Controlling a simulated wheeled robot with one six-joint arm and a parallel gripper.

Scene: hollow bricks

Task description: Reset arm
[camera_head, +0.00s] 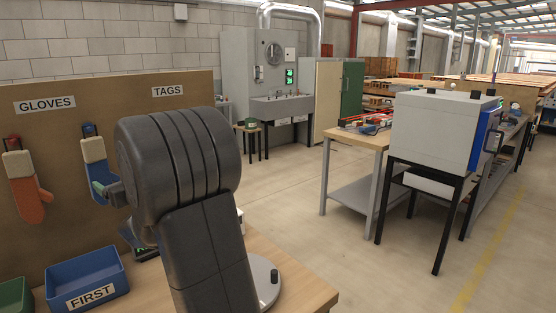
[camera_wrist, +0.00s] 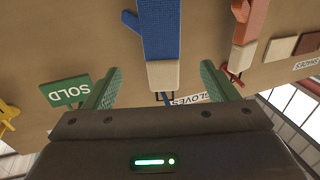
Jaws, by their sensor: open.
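My gripper (camera_wrist: 158,72) shows in the wrist view with its two green fingers spread wide apart and nothing held between them. The pegboard side appears upside down there. A blue glove (camera_wrist: 160,32) with a cream cuff hangs in line with the gap between the fingers; I cannot tell how far it is from them. In the head view my dark arm fills the middle, in front of the board, and mostly hides the gripper. The blue glove (camera_head: 97,178) hangs there just left of my arm.
An orange glove (camera_head: 28,190) hangs left on the brown board (camera_head: 110,95), under the GLOVES sign (camera_head: 45,104). A blue FIRST bin (camera_head: 86,280) and a green bin (camera_head: 12,295) stand on the wooden bench (camera_head: 305,290). A grey box on a stand (camera_head: 436,125) is at right. Floor between is free.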

